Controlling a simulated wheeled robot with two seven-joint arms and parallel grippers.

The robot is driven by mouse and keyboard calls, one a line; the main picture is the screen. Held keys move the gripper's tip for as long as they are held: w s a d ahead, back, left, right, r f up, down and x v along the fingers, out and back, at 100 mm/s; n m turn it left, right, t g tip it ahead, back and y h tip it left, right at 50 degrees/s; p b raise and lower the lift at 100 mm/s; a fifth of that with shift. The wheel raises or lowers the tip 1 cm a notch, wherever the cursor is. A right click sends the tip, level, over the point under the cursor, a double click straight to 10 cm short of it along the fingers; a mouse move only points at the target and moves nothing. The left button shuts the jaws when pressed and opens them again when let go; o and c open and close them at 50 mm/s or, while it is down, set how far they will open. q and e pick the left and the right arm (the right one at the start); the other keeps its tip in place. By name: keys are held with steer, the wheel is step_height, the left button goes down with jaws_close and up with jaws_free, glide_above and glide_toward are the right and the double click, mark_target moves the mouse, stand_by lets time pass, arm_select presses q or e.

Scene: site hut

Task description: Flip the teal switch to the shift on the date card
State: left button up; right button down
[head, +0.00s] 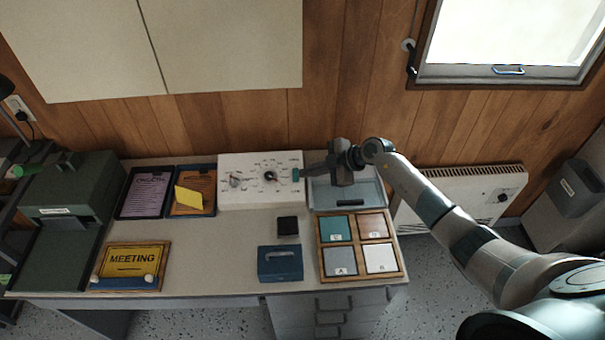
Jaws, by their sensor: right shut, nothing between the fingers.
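A white control panel (245,197) stands at the back of the desk, with small dials and markings. A small teal part (296,174), likely the teal switch, shows at its right edge; its setting is too small to read. My right gripper (304,173) reaches in from the right, shut and empty. Its fingertips are right beside the teal part; I cannot tell whether they touch. I cannot pick out the date card for sure: a yellow MEETING board (131,262) and two clipboards, one purple (147,192) and one orange (197,184), show to the left. My left gripper is out of view.
A grey-blue tray (371,194) lies under my right gripper. In front are a wooden frame with coloured squares (322,263), a blue box (280,264) and a black block (288,227). A dark green machine (75,190) fills the left end. The desk's middle is clear.

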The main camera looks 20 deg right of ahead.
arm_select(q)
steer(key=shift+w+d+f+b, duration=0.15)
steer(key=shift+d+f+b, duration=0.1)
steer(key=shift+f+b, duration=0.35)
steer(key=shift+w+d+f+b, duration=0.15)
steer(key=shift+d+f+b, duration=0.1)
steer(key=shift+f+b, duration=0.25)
arm_select(e)
steer(key=s+f+v, duration=0.1)
steer(key=v, duration=0.7)
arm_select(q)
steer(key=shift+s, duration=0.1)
arm_select(e)
steer(key=shift+d+r, duration=0.1)
